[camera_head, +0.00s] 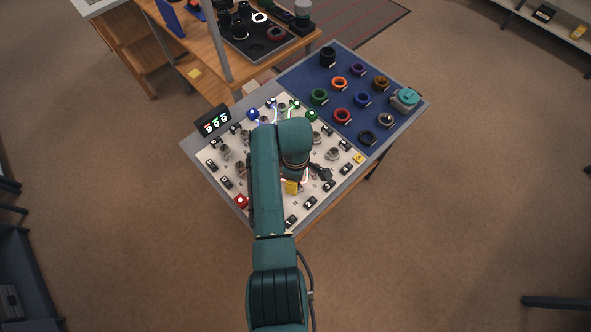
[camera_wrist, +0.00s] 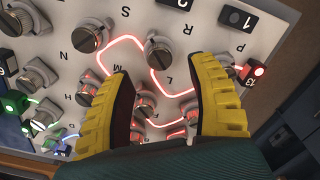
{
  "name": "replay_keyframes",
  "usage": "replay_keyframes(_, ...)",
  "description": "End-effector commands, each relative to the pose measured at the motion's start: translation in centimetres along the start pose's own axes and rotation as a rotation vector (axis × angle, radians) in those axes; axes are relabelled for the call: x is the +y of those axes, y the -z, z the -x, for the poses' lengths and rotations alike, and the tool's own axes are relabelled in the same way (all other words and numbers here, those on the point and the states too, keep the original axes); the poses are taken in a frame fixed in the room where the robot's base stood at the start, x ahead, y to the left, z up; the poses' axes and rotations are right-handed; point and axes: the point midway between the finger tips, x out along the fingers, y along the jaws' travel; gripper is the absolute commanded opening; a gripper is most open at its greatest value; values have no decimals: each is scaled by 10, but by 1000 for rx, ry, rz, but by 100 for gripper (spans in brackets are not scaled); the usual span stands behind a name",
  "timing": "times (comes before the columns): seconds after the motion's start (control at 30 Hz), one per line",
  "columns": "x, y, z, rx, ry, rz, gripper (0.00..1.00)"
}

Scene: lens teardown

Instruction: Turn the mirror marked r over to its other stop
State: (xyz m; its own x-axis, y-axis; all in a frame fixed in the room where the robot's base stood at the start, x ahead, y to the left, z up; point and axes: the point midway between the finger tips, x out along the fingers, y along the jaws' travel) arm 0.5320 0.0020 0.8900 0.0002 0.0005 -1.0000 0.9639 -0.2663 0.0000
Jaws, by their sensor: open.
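The letter R is printed upside down on the white panel in the wrist view, and the grey knob (camera_wrist: 158,52) nearest it appears to be mirror R. A lit red line meets this knob. My gripper (camera_wrist: 165,72) is open, with two yellow, dark-lined fingers spread apart. In the picture, the knob lies just beyond the fingertips, between their lines; the gap in depth cannot be told. No contact shows. In the head view my arm hides the panel's middle, and only a yellow part of my gripper (camera_head: 290,187) shows.
Neighbouring knobs stand close by, by S (camera_wrist: 90,35), by P (camera_wrist: 225,62) and by L (camera_wrist: 145,105). A red lit block (camera_wrist: 254,72) is at the right. A blue mat (camera_head: 350,90) holds coloured rings. A display (camera_head: 213,121) stands at the panel's left edge.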

Motion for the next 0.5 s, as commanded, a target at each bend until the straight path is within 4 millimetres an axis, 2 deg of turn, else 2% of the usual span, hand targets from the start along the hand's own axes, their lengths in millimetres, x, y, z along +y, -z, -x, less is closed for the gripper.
replay_keyframes(0.1,1,0,32,2,-4,0,58)
replay_keyframes(0.2,0,0,52,1,-2,0,58)
replay_keyframes(0.33,0,0,68,1,-1,1,58)
replay_keyframes(0.5,-1,0,73,-1,2,1,58)
